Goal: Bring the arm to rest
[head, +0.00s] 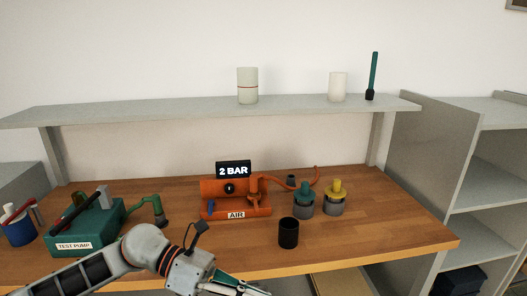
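My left arm comes in from the lower left, in front of the wooden bench (385,240). My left gripper (250,291) is at the bottom edge of the head view, near the bench's front edge, below and left of the black cup (288,233). It points right and is partly cut off by the frame. I cannot tell whether its fingers are open or shut, and I see nothing clearly held. My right gripper is not in view.
A green test pump (85,227) stands left, beside a blue tool cup (18,232). An orange air unit (228,195) reading "2 BAR" is central, with green-topped (304,200) and yellow-topped (336,198) fittings right of it. A shelf (180,109) spans above. The bench's right end is clear.

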